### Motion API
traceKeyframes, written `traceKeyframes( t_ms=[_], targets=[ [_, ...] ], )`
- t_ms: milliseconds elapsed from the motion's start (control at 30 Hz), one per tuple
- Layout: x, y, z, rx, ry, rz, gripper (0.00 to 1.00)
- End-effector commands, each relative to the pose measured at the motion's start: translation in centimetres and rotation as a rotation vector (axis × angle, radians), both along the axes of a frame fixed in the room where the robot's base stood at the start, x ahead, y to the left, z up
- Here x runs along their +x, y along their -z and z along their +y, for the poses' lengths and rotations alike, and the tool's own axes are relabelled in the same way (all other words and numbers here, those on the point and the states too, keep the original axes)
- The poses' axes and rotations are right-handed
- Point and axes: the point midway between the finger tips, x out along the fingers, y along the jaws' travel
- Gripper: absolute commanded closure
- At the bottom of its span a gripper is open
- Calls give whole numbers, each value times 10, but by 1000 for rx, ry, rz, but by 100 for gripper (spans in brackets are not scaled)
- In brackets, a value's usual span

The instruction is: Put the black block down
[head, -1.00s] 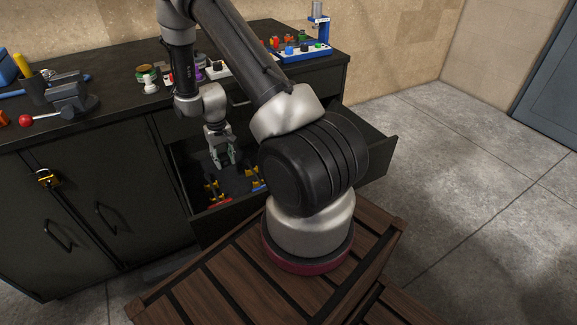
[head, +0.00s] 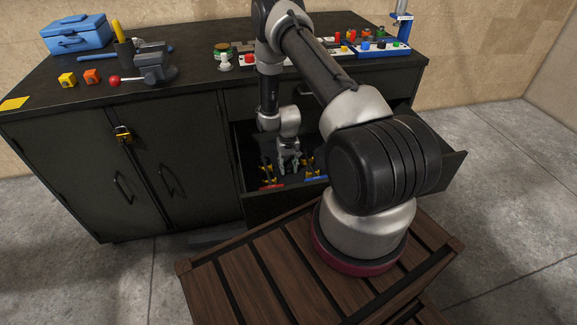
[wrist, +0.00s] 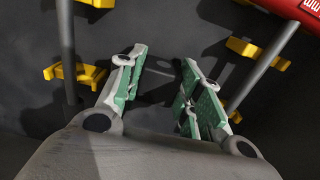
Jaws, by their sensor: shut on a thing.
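My gripper (head: 289,168) points down inside the open drawer (head: 270,207) of the black cabinet. In the wrist view its two green-padded fingers (wrist: 163,62) stand apart, shut on the black block. The block's outline is hard to tell from the dark drawer floor (wrist: 165,20), so I cannot see whether it touches the floor. A clamp with yellow jaws and a red bar (head: 271,186) lies left of the gripper in the head view. Another with a blue bar (head: 315,180) lies to its right.
Yellow clamp jaws (wrist: 75,73) are close to the fingers on both sides in the wrist view.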

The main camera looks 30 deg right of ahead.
Motion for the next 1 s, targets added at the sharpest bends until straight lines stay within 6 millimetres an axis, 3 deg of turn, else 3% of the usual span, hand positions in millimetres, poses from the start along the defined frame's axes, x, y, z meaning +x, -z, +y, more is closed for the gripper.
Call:
traceKeyframes(
  t_ms=[267,300,400,767,867,1000],
  targets=[
    [0,2,0,0,0,0,95],
    [0,2,0,0,0,0,61],
    [0,2,0,0,0,-1,43],
    [1,-1,0,0,0,-1,43],
    [2,-12,0,-1,0,-3,43],
    [2,-41,0,-1,0,-3,43]
  ],
)
